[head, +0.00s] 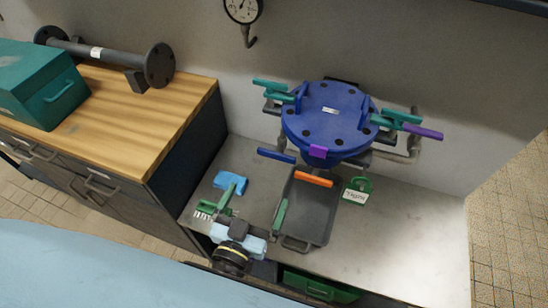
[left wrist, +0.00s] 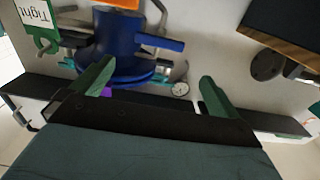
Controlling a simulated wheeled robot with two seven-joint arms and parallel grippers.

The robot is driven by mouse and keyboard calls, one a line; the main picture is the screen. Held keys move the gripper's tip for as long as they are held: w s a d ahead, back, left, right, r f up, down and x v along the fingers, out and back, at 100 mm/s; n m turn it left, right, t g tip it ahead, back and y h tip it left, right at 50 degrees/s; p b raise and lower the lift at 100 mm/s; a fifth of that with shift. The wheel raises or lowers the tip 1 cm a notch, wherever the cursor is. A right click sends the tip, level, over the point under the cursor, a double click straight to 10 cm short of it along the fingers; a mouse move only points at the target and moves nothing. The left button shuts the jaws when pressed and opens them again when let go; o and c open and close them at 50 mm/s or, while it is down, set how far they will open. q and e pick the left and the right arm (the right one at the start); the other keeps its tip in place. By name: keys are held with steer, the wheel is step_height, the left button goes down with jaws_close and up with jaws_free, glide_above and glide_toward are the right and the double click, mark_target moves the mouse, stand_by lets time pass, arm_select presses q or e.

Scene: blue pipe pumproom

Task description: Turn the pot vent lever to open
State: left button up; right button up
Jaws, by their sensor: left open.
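The blue pot (head: 327,118) stands on the grey bench against the wall, its round lid clamped on top. A blue lever (head: 276,155) and an orange lever (head: 313,179) stick out at its front, and a purple lever (head: 423,131) at its right. I cannot tell which one is the vent lever. My left gripper (head: 255,207) is open and empty, in front of and below the pot, apart from the levers. In the left wrist view its green fingers (left wrist: 153,83) are spread, with the blue pot (left wrist: 112,42) beyond and a blue lever (left wrist: 160,41) near. My right gripper is not seen.
A light-blue piece (head: 231,183) and a green tag holder (head: 357,190) are on the bench. A wooden cabinet (head: 150,115) stands left, carrying a teal box (head: 35,85). The bench's right part is clear.

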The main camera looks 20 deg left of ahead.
mark_target(275, 157)
arm_select(q)
steer(key=w, duration=1.2)
steer(key=shift+w+d, duration=0.1)
steer(key=shift+d, duration=0.1)
steer(key=c, duration=0.7)
